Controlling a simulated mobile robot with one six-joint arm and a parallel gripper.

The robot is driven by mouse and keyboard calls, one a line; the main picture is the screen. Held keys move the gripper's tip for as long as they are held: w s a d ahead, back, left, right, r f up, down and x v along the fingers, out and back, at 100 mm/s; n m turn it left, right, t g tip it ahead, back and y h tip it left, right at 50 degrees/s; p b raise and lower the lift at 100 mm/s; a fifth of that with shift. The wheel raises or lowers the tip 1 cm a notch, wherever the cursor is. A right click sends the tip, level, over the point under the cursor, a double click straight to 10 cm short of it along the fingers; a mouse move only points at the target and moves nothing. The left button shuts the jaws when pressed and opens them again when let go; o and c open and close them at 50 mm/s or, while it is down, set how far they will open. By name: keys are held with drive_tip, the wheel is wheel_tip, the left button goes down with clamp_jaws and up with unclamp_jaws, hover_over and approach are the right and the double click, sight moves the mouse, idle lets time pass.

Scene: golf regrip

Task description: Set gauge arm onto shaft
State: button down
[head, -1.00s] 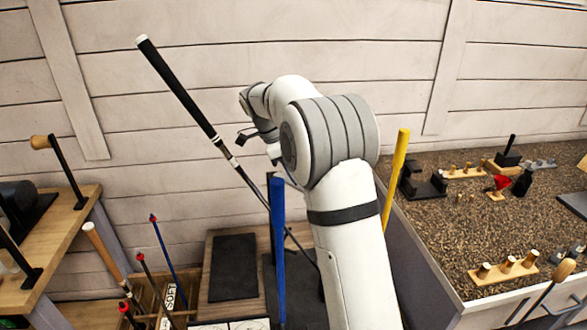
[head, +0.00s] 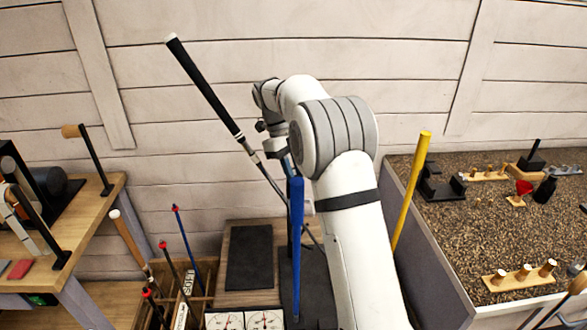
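A golf club with a black grip (head: 203,82) leans diagonally, grip end up and to the left. Its thin dark shaft (head: 277,190) runs down to the right, partly behind the blue post and my arm. My gripper (head: 272,148) is small and dark, beside the shaft just below the grip. Whether it touches the shaft, and whether its fingers are open or shut, cannot be made out. Two white dial faces marked in red (head: 245,320) show at the bottom edge. I cannot pick out the gauge arm for certain; my arm hides part of this area.
A blue post (head: 297,245) and a yellow post (head: 411,190) stand on either side of my arm. A wooden rack (head: 205,300) holds several clubs. A wooden bench (head: 105,205) is at left. A speckled-top workbench (head: 470,235) with small parts is at right.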

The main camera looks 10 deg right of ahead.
drive_tip(key=shift+s+a+f, duration=0.1)
drive_tip(key=shift+f, duration=0.05)
drive_tip(key=c, duration=1.2)
unclamp_jaws()
drive_tip(key=shift+r, duration=0.25)
drive_tip(key=v, duration=0.7)
drive_tip(key=shift+r, duration=0.3)
